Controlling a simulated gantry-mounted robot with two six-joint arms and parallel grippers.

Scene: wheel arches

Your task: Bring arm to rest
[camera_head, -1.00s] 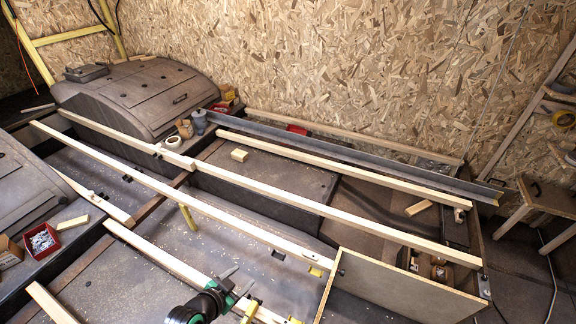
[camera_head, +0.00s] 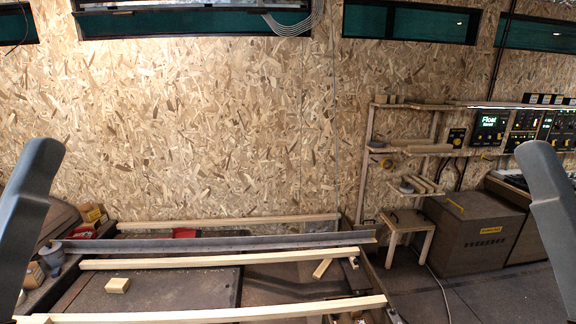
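Dark grey parts, which look like my own arm links, stand upright at the left edge (camera_head: 32,200) and the right edge (camera_head: 553,215) of the head view. Neither of my grippers shows in this view, so I cannot see whether they are open or hold anything. The arm parts are apart from the timber frame in the picture, and nothing is seen in them.
Long timber beams (camera_head: 215,258) and a grey metal rail (camera_head: 215,245) lie across the frame below. A small wood block (camera_head: 117,285) sits on the dark panel. A wooden stool (camera_head: 408,228), a dark chest (camera_head: 475,240) and shelves (camera_head: 415,150) stand at the right.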

